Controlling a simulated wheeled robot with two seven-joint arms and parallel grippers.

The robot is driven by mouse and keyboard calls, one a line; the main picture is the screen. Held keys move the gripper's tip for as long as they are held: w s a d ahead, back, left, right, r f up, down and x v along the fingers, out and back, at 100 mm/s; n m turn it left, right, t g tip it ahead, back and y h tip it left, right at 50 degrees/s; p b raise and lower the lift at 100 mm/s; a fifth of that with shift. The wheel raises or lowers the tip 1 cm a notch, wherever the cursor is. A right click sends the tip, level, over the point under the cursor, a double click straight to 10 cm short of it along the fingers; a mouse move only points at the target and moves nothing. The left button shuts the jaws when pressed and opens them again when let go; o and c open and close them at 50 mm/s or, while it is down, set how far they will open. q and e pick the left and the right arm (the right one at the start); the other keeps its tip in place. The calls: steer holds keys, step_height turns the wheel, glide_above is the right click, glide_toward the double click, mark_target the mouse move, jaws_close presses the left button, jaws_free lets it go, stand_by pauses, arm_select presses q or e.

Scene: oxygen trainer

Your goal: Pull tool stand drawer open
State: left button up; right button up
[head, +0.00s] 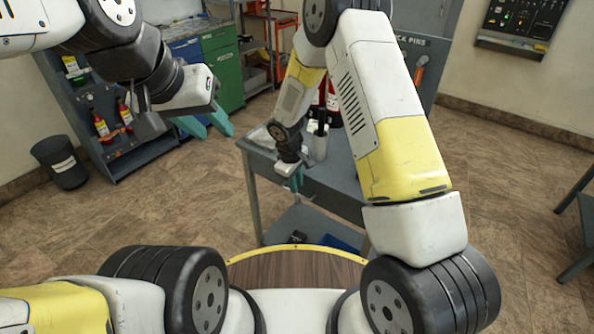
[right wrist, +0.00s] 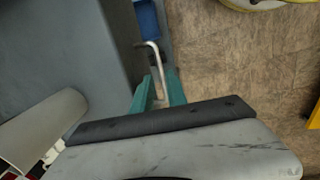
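The tool stand (head: 335,181) is a grey-blue table with a lower shelf, in the middle of the head view. Its drawer handle (right wrist: 152,48) is a thin pale bent bar, seen in the right wrist view. My right gripper (head: 296,180) is at the stand's near edge. In the right wrist view its teal fingers (right wrist: 160,82) stand apart with the handle's bar between them; a small gap seems to show beside the bar. The drawer front is hard to make out. My left gripper (head: 208,122) is open and empty in the air, left of the stand.
A white container (head: 318,143) and a fire extinguisher (head: 333,103) stand on or behind the stand. A blue box (head: 340,243) lies on its lower shelf. A black bin (head: 60,162) and a grey rack (head: 110,120) are at left.

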mark_target(298, 194)
steer(key=shift+w+d+f, duration=0.1)
steer(key=shift+w+f, duration=0.05)
steer(key=shift+f, duration=0.75)
steer(key=shift+w+d+f, duration=0.1)
steer(key=shift+f, duration=0.8)
jaws_close()
